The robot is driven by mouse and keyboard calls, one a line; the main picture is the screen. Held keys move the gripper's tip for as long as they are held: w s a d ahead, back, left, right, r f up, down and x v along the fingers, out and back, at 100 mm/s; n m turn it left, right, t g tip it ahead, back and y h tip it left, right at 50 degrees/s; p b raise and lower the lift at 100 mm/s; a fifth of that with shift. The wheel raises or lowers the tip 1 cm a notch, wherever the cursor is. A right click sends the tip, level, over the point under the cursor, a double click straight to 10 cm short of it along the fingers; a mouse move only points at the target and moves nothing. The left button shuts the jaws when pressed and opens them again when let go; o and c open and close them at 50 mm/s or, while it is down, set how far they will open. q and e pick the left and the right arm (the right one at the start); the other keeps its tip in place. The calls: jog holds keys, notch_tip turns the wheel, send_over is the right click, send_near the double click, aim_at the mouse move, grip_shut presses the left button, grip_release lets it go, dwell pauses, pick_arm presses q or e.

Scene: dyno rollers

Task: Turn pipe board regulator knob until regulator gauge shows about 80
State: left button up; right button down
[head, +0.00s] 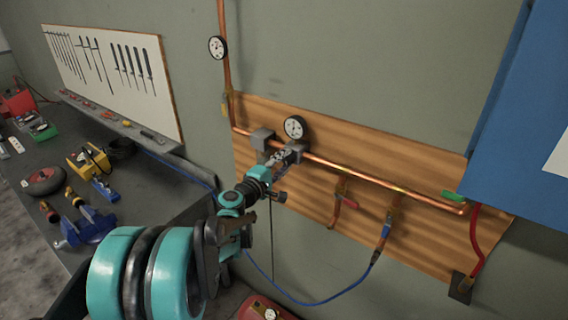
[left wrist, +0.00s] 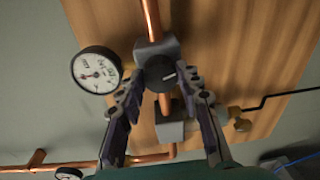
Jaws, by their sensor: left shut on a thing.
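The regulator knob (left wrist: 160,72) is dark and round with a white mark, on a grey body on the copper pipe. My left gripper (left wrist: 163,84) is shut on the knob, one finger on each side. In the head view my left gripper (head: 287,156) reaches the board's pipe and hides the knob. The regulator gauge (head: 293,127), white-faced with a black rim, sits just above the gripper. It also shows left of the knob in the left wrist view (left wrist: 97,70); its reading is too small to tell. My right gripper is not in view.
The wooden pipe board (head: 400,172) carries a copper pipe, a green-handled valve (head: 453,196) and hoses. Another gauge (head: 217,47) is on the upright pipe. A blue panel (head: 520,120) is at the right. A workbench (head: 140,185) with tools stands at the left.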

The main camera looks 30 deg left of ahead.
pick_arm(q)
jog(key=shift+n, duration=0.5)
jog(key=o, duration=1.2)
jog(key=shift+c, duration=0.2)
jog(key=s, duration=1.2)
jog(key=shift+a+r, duration=0.2)
jog(key=shift+r, duration=0.1)
